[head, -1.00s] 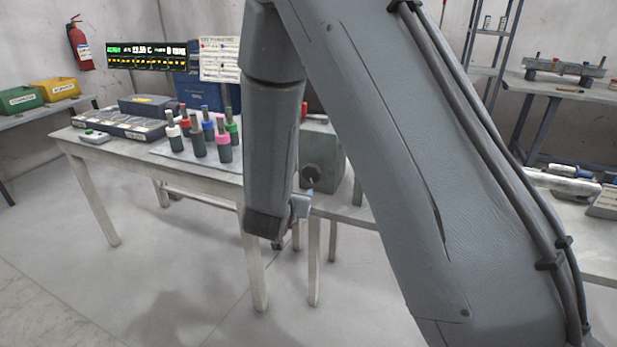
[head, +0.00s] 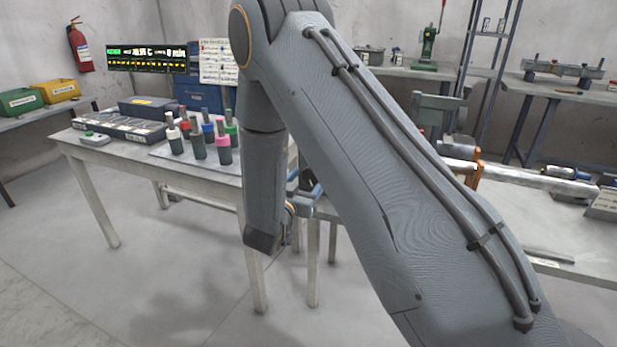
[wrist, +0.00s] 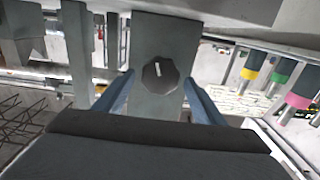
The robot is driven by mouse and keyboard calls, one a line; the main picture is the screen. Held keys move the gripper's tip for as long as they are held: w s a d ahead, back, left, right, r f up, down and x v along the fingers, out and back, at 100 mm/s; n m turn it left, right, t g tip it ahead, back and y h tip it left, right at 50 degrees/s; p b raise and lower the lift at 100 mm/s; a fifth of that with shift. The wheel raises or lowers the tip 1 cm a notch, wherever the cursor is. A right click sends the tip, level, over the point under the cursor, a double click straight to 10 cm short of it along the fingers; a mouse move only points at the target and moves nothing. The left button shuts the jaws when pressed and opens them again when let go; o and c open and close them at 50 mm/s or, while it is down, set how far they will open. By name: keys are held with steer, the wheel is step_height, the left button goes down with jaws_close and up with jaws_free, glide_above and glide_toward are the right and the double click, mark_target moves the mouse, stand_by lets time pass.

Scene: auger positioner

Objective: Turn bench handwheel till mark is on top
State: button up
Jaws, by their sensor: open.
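The handwheel (wrist: 161,75) is a small dark many-sided knob on a grey housing (wrist: 155,35), in the middle of the wrist view. A short white mark (wrist: 158,70) on its face lies in the half towards the picture's top. Bottles show caps-down in this view, so the picture is upside down and the mark lies on the wheel's lower side. My gripper (wrist: 159,77) is open, with a blue finger on either side of the wheel. I cannot tell whether the fingers touch it. In the head view my arm hides the wheel.
Bottles with coloured caps (head: 198,146) stand on the bench beside the housing; they show at the right in the wrist view (wrist: 302,88). A long grey case (head: 125,124) lies further left. Another bench (head: 560,225) with metal parts is at the right. The floor in front is clear.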

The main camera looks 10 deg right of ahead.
steer(key=shift+w+d, duration=0.2)
steer(key=shift+w, duration=0.05)
steer(key=c, duration=1)
steer(key=n+p, duration=0.1)
steer(key=n, duration=0.3)
steer(key=shift+a+p, duration=0.1)
steer(key=shift+p, duration=0.3)
steer(key=n+p, duration=0.1)
steer(key=n, duration=0.2)
steer(key=shift+w+n, duration=0.1)
steer(key=shift+n, duration=0.2)
steer(key=n+p, duration=0.1)
steer(key=n, duration=0.2)
steer(key=n+p, duration=0.1)
steer(key=n, duration=0.2)
steer(key=shift+w+a+f, duration=0.1)
steer(key=shift+a+f, duration=0.05)
steer(key=shift+n, duration=0.4)
